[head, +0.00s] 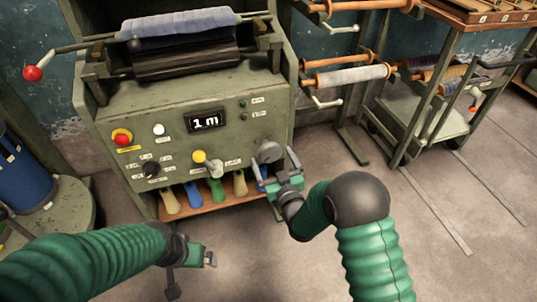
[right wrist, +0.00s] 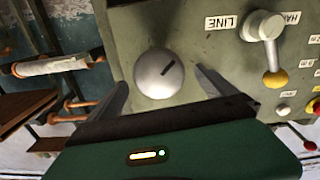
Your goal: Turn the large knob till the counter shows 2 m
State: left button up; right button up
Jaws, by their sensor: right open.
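The large knob (head: 269,151) is a round grey knob at the lower right of the green machine's front panel. In the right wrist view the knob (right wrist: 159,76) shows a dark pointer line slanting up and right. The counter (head: 206,120) reads "1 m". My right gripper (head: 272,160) is open at the knob; in the right wrist view its fingers (right wrist: 164,88) stand on either side of it, with visible gaps. Whether a finger touches it I cannot tell. My left gripper (head: 192,262) hangs low over the floor, away from the panel; its jaw opening is unclear.
A lever with a yellow end (head: 199,156) sits left of the knob, by the LINE label (right wrist: 222,22). The panel also has a red button (head: 122,138) and a black selector (head: 151,169).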

aim_at(271, 155)
jog(key=b+x, duration=0.1)
jog(key=x, duration=0.3)
jog(key=shift+w+a, duration=0.15)
jog(key=shift+w, duration=0.25)
jog(key=shift+c, duration=0.5)
jog(key=c, duration=1.3)
jog(key=shift+m, duration=0.4)
